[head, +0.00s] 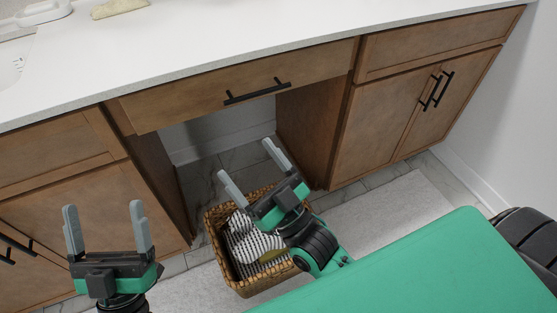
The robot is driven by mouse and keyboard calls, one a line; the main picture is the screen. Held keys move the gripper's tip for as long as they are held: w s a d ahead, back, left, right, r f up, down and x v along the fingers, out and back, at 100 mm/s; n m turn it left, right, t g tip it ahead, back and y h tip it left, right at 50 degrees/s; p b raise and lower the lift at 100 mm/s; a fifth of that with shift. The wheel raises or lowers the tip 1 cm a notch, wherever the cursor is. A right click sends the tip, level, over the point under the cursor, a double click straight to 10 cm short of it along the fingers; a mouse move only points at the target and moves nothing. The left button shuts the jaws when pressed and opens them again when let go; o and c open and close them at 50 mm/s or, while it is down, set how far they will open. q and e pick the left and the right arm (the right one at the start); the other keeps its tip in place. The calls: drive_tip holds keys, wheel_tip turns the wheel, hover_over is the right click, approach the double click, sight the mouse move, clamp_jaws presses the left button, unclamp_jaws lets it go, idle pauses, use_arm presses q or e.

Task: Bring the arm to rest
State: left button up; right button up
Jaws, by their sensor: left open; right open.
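My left gripper (104,230) is open and empty at the lower left, in front of the wooden cabinet doors. Its two grey fingers point up in the picture. My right gripper (250,168) is open and empty near the middle. It shows in front of the knee space under the counter and covers part of a wicker basket (215,234). No object is between the fingers of either gripper.
The basket stands on the floor with striped and white cloth (258,248) inside. A white counter (230,45) runs above the wooden cabinets, with a drawer (240,88) over the knee space. Black handles (446,90) stick out at right. A pale mat (385,205) lies on the tiles.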

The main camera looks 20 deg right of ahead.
drive_tip(key=s+d+r+m+t+h, duration=0.2)
drive_tip(key=s+d+r+t, duration=0.1)
drive_tip(key=s+r, duration=0.1)
drive_tip(key=shift+s+d+r, duration=0.15)
drive_tip(key=shift+r, duration=0.1)
